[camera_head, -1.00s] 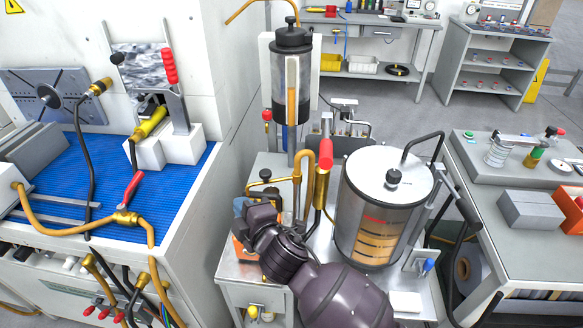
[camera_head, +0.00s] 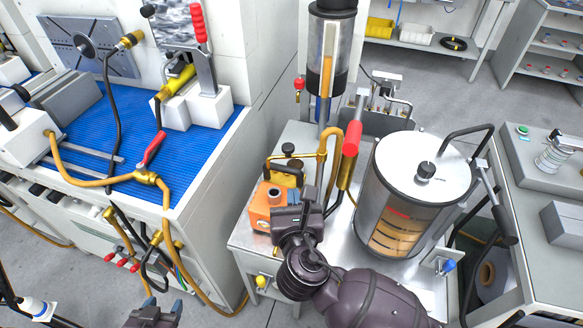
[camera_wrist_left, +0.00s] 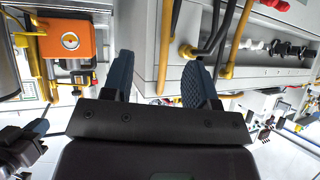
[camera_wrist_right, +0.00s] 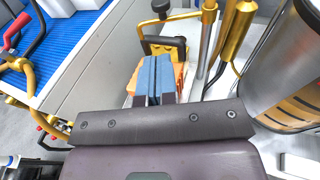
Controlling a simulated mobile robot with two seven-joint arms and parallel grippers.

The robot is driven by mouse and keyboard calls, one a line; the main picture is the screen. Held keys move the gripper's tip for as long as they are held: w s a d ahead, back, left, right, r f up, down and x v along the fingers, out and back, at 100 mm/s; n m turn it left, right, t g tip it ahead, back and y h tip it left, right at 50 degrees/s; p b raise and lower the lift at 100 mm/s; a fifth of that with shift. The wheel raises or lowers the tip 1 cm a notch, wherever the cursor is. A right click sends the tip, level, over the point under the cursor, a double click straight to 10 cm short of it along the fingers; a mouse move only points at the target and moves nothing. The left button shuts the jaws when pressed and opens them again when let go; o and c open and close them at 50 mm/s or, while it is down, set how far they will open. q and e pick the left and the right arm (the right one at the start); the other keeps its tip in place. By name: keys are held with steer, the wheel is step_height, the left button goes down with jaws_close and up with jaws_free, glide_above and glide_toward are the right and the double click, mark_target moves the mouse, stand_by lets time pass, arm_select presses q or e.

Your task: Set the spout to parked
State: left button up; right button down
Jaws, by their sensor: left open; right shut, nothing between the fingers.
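The bent brass pipe (camera_head: 328,145), which looks like the spout, stands upright on the steel cart with its hooked top beside a red-handled brass lever (camera_head: 350,155). My right gripper (camera_head: 309,197) is shut and empty, in front of the orange block (camera_head: 266,208) with a brass and dark handle (camera_head: 285,172) on top. In the right wrist view its blue fingers (camera_wrist_right: 157,68) are together, overlapping the orange block (camera_wrist_right: 133,82); whether they touch it I cannot tell. My left gripper (camera_head: 162,306) is open and empty, low in front of the blue-topped bench, as the left wrist view also shows (camera_wrist_left: 158,78).
The blue-matted bench (camera_head: 200,160) with hoses is on the left. A grey bench (camera_head: 540,180) is on the right.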

mark_target(288, 151)
steer(key=w, duration=0.4)
steer(key=w+f+b, duration=0.1)
steer(key=w, duration=0.4)
steer(key=w+a+f+b, duration=0.1)
steer(key=w, duration=0.3)
steer(key=shift+w, duration=0.25)
steer(key=shift+w+h, duration=0.15)
steer(key=shift+h, duration=0.15)
